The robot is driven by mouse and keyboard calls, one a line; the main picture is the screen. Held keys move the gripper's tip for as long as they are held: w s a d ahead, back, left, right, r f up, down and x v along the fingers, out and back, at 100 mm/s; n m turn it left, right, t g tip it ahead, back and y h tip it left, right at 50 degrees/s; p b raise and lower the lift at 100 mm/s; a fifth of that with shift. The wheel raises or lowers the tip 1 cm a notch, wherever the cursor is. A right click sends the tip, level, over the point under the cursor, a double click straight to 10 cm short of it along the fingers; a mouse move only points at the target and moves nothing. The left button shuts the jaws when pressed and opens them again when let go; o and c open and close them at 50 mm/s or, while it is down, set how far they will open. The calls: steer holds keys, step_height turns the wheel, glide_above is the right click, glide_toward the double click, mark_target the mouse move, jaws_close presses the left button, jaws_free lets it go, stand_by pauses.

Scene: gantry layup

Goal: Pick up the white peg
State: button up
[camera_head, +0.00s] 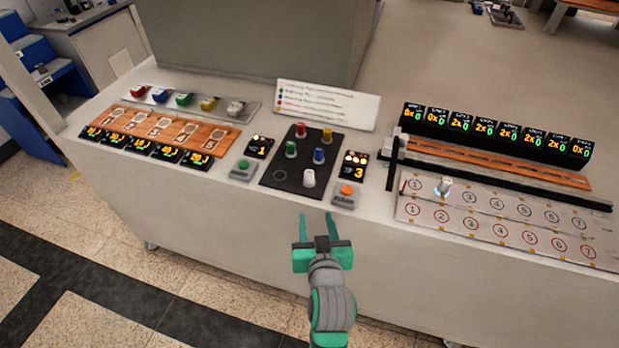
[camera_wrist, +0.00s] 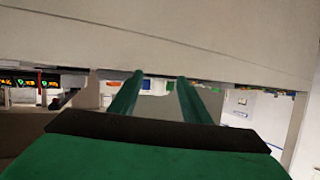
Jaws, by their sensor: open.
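A white peg (camera_head: 308,178) stands at the front right of a black board (camera_head: 283,187) in the middle of the worktop. Another white piece (camera_head: 235,107) sits at the right end of the grey strip at left. A third white piece (camera_head: 444,186) with a bluish glow at its base stands on the numbered plate at right. My gripper (camera_head: 317,223) is open and empty in front of the worktop's front edge, nearer the camera than the board's white peg and apart from it. The wrist view shows the two green fingers (camera_wrist: 159,88) spread with nothing between them; no white peg is identifiable there.
Red, yellow, green and blue pegs share the black board. Button boxes, green (camera_head: 243,169) and orange (camera_head: 346,194), flank it. A sign (camera_head: 327,104) stands behind. At right are a black rail (camera_head: 500,175) and a row of displays (camera_head: 497,135).

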steer(key=n+y, duration=0.1)
glide_toward(310, 177)
steer(key=w, duration=0.1)
steer(key=shift+g, duration=0.3)
steer(key=x, duration=0.2)
steer(key=r+x, duration=0.1)
steer(key=x, duration=0.2)
steer(key=shift+w+d, duration=0.1)
steer(key=shift+w, duration=0.2)
steer(key=w+f, duration=0.1)
steer(key=w+a+f, duration=0.1)
steer(key=w, duration=0.1)
steer(key=shift+w+f, duration=0.15)
steer(key=shift+f, duration=0.2)
steer(key=shift+w+f, duration=0.3)
steer(key=shift+w, duration=0.3)
steer(key=shift+c, duration=0.3)
steer(key=shift+a, duration=0.1)
jaws_close()
steer(key=shift+r, duration=0.1)
